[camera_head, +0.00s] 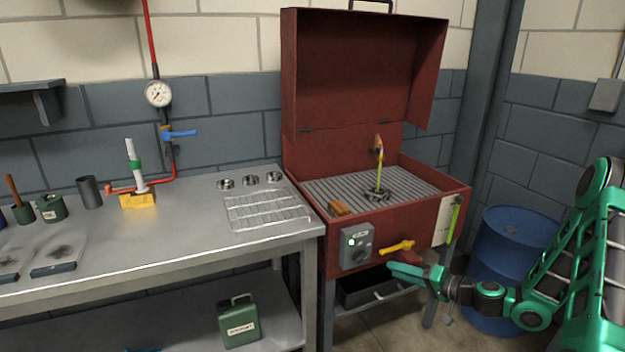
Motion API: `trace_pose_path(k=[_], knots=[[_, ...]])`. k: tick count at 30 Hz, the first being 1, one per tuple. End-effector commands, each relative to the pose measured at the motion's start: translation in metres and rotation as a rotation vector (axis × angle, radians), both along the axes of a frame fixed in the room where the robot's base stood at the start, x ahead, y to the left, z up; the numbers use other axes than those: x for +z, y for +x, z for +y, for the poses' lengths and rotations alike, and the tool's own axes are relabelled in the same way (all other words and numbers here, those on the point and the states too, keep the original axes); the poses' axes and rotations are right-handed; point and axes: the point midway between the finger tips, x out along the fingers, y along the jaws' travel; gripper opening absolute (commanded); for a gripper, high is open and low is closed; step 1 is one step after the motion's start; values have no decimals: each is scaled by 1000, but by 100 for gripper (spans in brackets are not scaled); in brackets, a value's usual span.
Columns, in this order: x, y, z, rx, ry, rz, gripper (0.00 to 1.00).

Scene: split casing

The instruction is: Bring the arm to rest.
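My arm (540,306), green and dark, reaches in from the right edge. My gripper (410,272) is in front of the red cabinet (405,237), just below its yellow handle (397,247). I see the gripper from the side; whether its fingers are open or shut is unclear. I see nothing clearly held in it. Whether the gripper touches the cabinet front is hard to tell.
The red cabinet's lid (362,70) stands open over a ribbed tray (345,187). A blue drum (505,245) stands behind my arm. A steel bench (165,245) holds a wire rack (265,210) at left. A green can (240,322) sits on the lower shelf.

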Motion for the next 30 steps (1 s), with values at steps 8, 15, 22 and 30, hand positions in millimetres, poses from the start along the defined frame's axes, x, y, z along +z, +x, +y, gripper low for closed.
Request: trace_pose_path(k=[8, 15, 22, 30], knots=[[12, -44, 21, 205, -239, 137, 29], [26, -92, 11, 308, -446, 298, 29], [51, -142, -14, 326, -619, 466, 29], [94, -207, -48, 259, -770, 665, 29]])
